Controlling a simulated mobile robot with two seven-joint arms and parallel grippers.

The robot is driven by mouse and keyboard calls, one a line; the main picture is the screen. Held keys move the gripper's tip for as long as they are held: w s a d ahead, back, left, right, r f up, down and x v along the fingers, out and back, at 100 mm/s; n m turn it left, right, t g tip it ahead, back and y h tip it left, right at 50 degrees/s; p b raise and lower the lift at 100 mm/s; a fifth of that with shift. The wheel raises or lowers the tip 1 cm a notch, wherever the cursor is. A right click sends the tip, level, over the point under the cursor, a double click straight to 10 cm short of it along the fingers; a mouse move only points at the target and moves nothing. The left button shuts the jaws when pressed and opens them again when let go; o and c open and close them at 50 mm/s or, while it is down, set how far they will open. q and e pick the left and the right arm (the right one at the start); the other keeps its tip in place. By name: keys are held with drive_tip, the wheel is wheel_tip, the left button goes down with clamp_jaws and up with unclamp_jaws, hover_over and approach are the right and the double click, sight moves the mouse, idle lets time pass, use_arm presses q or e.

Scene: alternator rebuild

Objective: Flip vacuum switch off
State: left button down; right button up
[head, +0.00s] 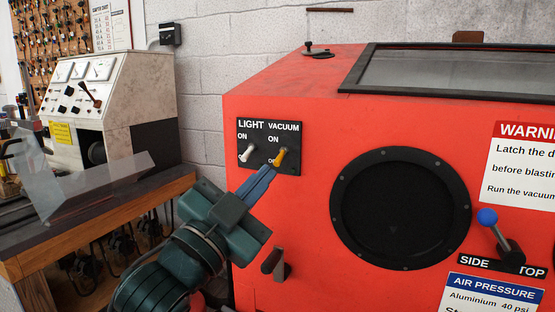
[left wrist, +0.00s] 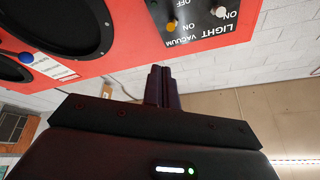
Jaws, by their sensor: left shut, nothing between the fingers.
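The black switch panel (head: 268,131) is on the front of the red cabinet, with LIGHT and VACUUM labels. The yellow-tipped vacuum switch (head: 281,155) is its right switch in the head view. The yellow tip also shows in the left wrist view (left wrist: 172,27), upside down, close to the ON lettering; I cannot tell the lever's setting for certain. My left gripper (head: 268,172) is shut and empty, its fingertips just below the vacuum switch and overlapping the panel's lower edge. Whether they touch the lever I cannot tell. In the left wrist view the closed fingers (left wrist: 159,85) point toward the cabinet. My right gripper is out of view.
The white-tipped light switch (head: 246,153) is close on the left. A round black port (head: 400,208) lies to the right, and a black latch (head: 274,262) below. A blue-knobbed lever (head: 488,217) is farther right. A workbench (head: 100,230) stands left of the cabinet.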

use_arm(q)
drive_tip(key=shift+f+v, duration=0.25)
drive_tip(key=shift+v, duration=1.05)
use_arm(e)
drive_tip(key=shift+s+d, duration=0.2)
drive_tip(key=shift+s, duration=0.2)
use_arm(q)
drive_tip(key=shift+d, duration=0.1)
